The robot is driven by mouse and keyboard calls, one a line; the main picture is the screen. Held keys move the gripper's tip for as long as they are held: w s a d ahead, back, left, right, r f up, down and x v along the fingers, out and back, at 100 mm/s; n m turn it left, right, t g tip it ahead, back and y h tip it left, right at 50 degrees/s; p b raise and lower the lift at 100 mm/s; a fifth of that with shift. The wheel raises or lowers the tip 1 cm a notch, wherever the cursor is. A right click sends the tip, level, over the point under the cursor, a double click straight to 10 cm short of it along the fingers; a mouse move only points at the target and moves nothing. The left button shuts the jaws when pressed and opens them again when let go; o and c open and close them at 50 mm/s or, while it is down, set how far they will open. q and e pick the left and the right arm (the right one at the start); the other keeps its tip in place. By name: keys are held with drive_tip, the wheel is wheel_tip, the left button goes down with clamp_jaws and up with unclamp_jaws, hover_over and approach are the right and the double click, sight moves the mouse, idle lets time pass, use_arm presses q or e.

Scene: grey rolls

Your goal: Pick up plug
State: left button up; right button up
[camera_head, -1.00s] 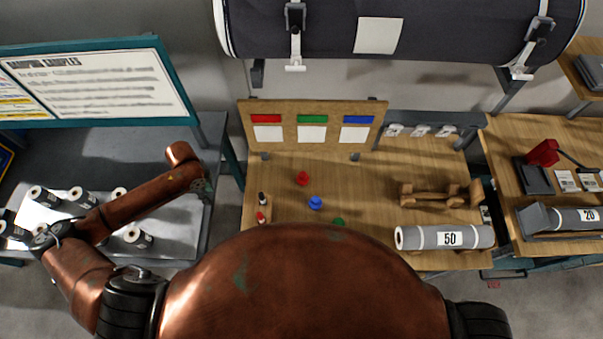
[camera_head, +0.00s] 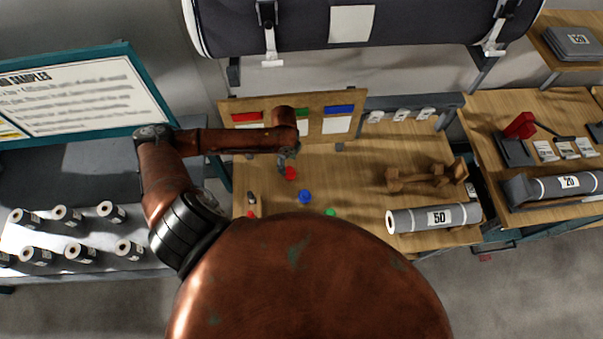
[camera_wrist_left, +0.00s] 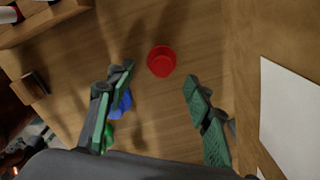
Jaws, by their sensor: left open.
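A red plug (camera_head: 290,173) stands on the wooden table, a blue plug (camera_head: 305,197) is nearer me, and a green plug (camera_head: 331,212) is partly hidden by my body. My left gripper (camera_head: 283,160) is over the table just by the red plug. In the left wrist view, the open fingers (camera_wrist_left: 158,80) point towards the red plug (camera_wrist_left: 161,61), which shows beyond and between their tips, apart from them. The blue plug (camera_wrist_left: 123,103) and green plug (camera_wrist_left: 108,137) show partly behind one finger. My right gripper is not in view.
A board with red, green and blue labels (camera_head: 247,117) stands at the table's back. A grey roll marked 50 (camera_head: 434,218) and a wooden stand (camera_head: 425,176) are on the right. Several small rolls lie on the left bench (camera_head: 150,268). A large dark roll (camera_head: 400,22) hangs above.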

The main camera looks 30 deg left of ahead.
sight(289, 169)
use_arm(q)
drive_tip(key=shift+o, duration=1)
wheel_tip(289, 169, down, 2)
drive_tip(key=shift+w+d+f+p, duration=0.1)
drive_tip(key=shift+w+f+p, duration=0.1)
drive_tip(key=shift+f, duration=1.1)
drive_tip(key=shift+w+d+f+p, duration=0.1)
drive_tip(key=shift+f+p, duration=0.1)
drive_tip(key=shift+f, duration=1.1)
drive_tip(key=c, duration=1.2)
drive_tip(key=shift+r, duration=0.1)
drive_tip(key=shift+c, duration=0.2)
